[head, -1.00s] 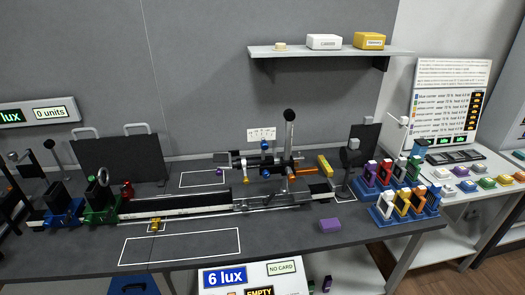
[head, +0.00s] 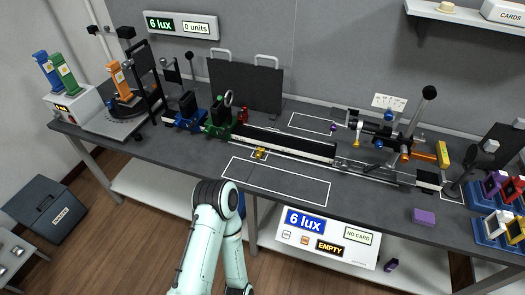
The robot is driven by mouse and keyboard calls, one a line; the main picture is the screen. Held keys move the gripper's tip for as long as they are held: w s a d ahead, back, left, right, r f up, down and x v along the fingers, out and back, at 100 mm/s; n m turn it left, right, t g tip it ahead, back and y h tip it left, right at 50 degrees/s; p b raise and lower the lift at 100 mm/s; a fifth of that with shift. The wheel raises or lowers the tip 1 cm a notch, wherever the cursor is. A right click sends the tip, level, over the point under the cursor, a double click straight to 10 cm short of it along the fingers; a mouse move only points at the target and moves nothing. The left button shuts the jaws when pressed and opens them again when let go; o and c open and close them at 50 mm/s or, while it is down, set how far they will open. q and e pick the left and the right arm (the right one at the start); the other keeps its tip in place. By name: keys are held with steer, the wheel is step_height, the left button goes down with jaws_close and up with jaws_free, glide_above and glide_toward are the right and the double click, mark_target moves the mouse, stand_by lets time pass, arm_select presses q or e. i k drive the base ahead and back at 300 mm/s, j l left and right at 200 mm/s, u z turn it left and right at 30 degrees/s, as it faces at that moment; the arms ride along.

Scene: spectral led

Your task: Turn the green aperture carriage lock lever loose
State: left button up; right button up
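The green aperture carriage (head: 219,125) sits on the left part of the optical rail (head: 290,142), with an upright dark ring (head: 229,98) above it. It stands between a blue carriage (head: 185,115) on its left and a small red piece (head: 243,115) on its right. Its lock lever is too small to make out, so I cannot tell whether it is tight or loose. One of my pale green arms bends upward at the bottom, in front of the bench and well short of the carriage. Neither gripper shows in the head view.
A small yellow piece (head: 260,153) is at the rail's front side. A white-outlined area (head: 278,183) on the bench front is clear. A dark panel (head: 247,85) stands behind the carriage.

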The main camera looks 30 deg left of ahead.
mark_target(222, 133)
steer(key=u, duration=1.5)
steer(key=j, duration=0.15)
steer(key=u, duration=0.05)
